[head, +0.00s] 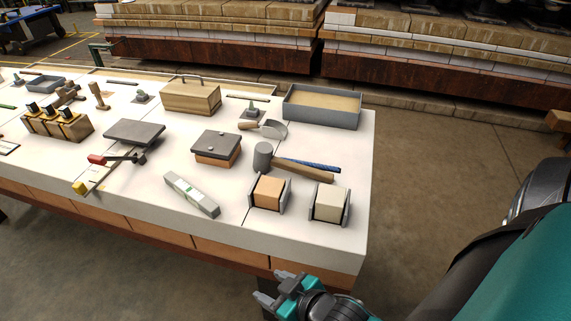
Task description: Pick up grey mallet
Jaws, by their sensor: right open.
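The grey mallet (262,156) lies on the white table toward its right side. Its grey head is at the left and its wooden handle (305,171) points right. A blue strip lies along the handle's far side. My right gripper (267,299) is at the bottom of the head view, off the table's front edge. It is open and empty, well apart from the mallet. My left gripper is not in view.
Two block holders (330,203) stand in front of the mallet. A trowel (268,128) and a grey tray (322,106) lie behind it. A lidded box (216,147) is at its left. Open floor lies right of the table.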

